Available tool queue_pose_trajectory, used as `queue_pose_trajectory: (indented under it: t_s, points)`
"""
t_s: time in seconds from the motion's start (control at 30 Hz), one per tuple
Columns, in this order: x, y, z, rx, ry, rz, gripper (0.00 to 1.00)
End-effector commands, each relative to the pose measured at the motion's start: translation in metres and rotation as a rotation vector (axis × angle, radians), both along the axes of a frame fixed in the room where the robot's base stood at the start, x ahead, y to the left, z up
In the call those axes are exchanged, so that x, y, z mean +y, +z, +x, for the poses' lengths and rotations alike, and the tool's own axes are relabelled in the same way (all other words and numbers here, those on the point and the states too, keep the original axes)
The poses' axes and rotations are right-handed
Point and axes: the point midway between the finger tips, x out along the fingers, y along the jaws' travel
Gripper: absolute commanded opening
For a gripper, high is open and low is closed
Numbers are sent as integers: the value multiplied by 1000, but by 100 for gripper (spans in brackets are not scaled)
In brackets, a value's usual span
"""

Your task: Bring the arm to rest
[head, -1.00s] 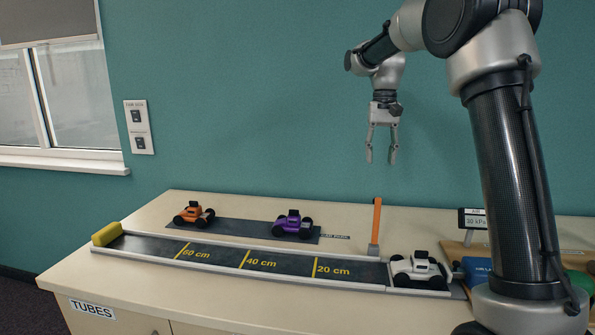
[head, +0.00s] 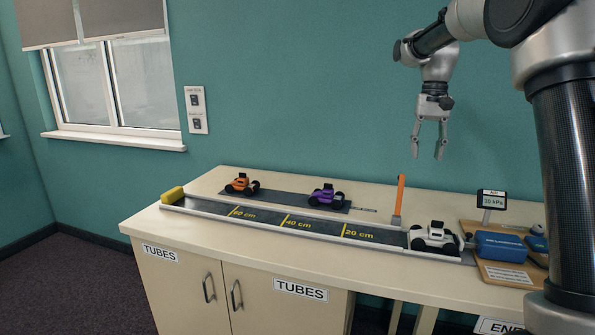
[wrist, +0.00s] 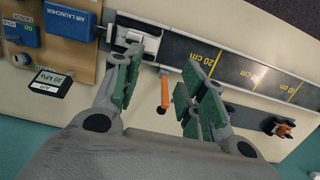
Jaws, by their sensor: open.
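My gripper (head: 429,157) hangs in the air above the table's back edge, fingers pointing down, open and empty. In the wrist view its two fingers (wrist: 155,92) are spread apart with nothing between them touching either one. The orange lever (head: 399,196) stands upright below it and shows between the fingers in the wrist view (wrist: 165,92). The white car (head: 434,238) sits at the right end of the marked track (head: 265,215), below and apart from my gripper. My arm comes in from the upper right.
An orange car (head: 241,184) and a purple car (head: 327,196) stand on a dark strip behind the track. A blue box (head: 500,246) and a display reading 30 kPa (head: 492,199) are at the right. The air around my gripper is clear.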

Motion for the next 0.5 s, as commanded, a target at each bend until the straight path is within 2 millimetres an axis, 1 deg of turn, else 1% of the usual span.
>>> queue_pose_trajectory:
  t_s: [0.07,0.1,0.23,0.37,0.5]
  points:
    - [0,0,2,-7,17,2,41]
    - [0,-1,7,-32,38,3,41]
    - [-1,-19,6,-38,78,4,41]
    - [-2,-35,-4,-34,109,5,41]
    - [-4,-44,-24,-43,145,3,41]
